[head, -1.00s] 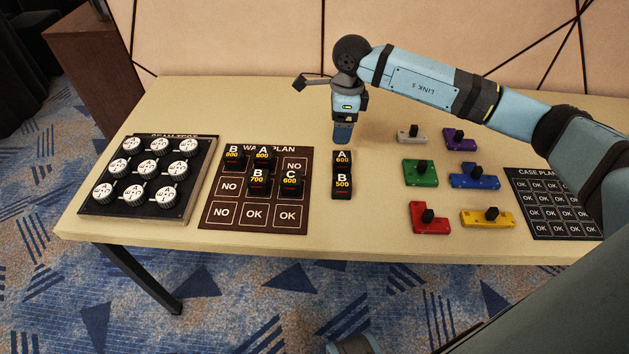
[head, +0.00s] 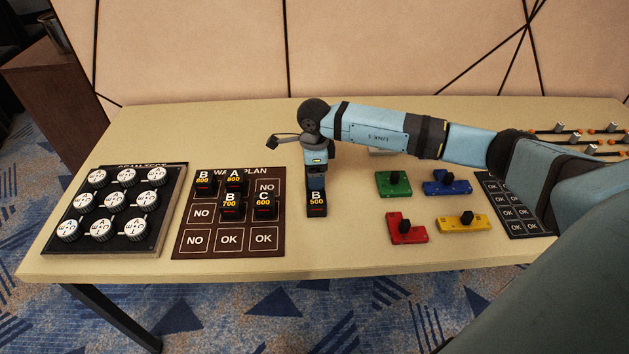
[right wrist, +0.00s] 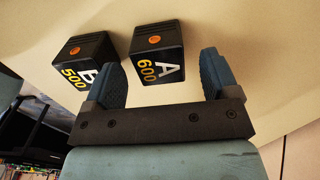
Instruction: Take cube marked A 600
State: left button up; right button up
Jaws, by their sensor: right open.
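The black cube marked A 600 (right wrist: 157,55) shows in the right wrist view, just beyond and between the two fingertips, with no visible grip on it. In the head view it is hidden behind my right gripper (head: 316,181). My right gripper (right wrist: 161,76) is open and empty, pointing down at the table. The black cube marked B 500 (head: 316,204) stands right in front of it in the head view. It also shows left of cube A in the right wrist view (right wrist: 84,62), close to the left finger. My left gripper is not in view.
The wall plan board (head: 201,239) holds several black cubes, left of my gripper. A dial board (head: 146,238) lies further left. Red (head: 405,230), green (head: 394,184), blue (head: 447,183) and yellow (head: 462,222) pieces lie to the right. The table front (head: 325,244) is clear.

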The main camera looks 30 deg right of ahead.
notch_tip(320, 180, down, 3)
jog(key=shift+r, duration=0.15)
jog(key=c, duration=1)
jog(key=shift+r, duration=0.1)
jog(key=shift+c, duration=0.2)
